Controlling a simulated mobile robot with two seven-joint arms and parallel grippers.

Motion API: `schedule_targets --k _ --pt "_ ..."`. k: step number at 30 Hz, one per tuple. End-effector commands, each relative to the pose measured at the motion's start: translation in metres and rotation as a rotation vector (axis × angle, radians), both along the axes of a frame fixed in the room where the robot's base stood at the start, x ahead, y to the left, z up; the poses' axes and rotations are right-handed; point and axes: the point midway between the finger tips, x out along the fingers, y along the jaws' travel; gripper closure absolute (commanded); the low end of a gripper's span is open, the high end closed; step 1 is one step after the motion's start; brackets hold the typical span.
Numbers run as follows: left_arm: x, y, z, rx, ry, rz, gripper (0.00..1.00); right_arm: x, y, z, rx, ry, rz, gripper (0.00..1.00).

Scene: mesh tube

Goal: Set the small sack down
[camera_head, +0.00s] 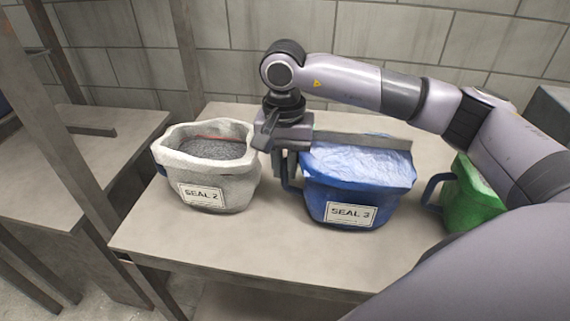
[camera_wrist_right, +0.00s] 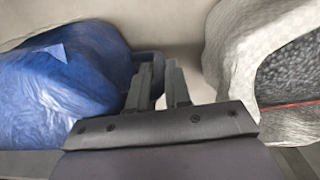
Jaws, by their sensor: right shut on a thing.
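The blue sack (camera_head: 358,180) labelled SEAL 3 stands upright at the middle of the table, with a dark blue handle on its left side. My right gripper (camera_head: 282,165) points down between the blue and white sacks and is shut on that handle. In the right wrist view the blue sack (camera_wrist_right: 70,75) is at the left, and the gripper fingers (camera_wrist_right: 163,85) are at the handle, which they partly hide. I cannot tell whether the sack's base touches the table. My left gripper is not in view.
A white sack (camera_head: 222,168) labelled SEAL 2, filled with grey grains, stands close to the left. A green sack (camera_head: 470,200) is at the right, partly behind my arm. The table (camera_head: 200,240) is bare at the front. A block wall stands behind; a post rises at the left.

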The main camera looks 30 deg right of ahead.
Motion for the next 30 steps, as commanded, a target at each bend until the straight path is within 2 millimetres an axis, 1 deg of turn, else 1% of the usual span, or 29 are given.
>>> schedule_targets --k 2,3,4,5,13,17,20,27,30 --pt "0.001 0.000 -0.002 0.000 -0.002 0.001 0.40 0.000 0.000 -0.002 -0.001 -0.002 -0.001 1.00" --pt "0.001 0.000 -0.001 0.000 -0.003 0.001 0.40 0.000 0.000 -0.002 0.000 0.000 0.000 0.72" --pt "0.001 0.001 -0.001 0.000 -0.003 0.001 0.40 0.000 0.000 -0.002 0.000 0.000 0.000 0.62" --pt "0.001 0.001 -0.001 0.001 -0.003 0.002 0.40 0.000 0.000 -0.002 0.000 0.000 0.000 0.56" --pt "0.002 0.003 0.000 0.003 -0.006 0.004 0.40 0.000 0.000 -0.001 0.000 0.000 0.000 0.56" --pt "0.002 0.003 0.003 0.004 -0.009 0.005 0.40 0.000 0.000 0.004 0.001 -0.002 0.000 0.56" --pt "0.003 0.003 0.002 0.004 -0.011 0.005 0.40 0.001 0.000 0.020 0.002 -0.006 -0.001 0.56" --pt "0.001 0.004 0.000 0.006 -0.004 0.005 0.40 0.002 0.001 0.073 0.001 -0.005 0.000 0.56" --pt "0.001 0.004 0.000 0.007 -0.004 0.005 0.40 0.001 0.001 0.092 0.001 -0.005 0.000 0.56"
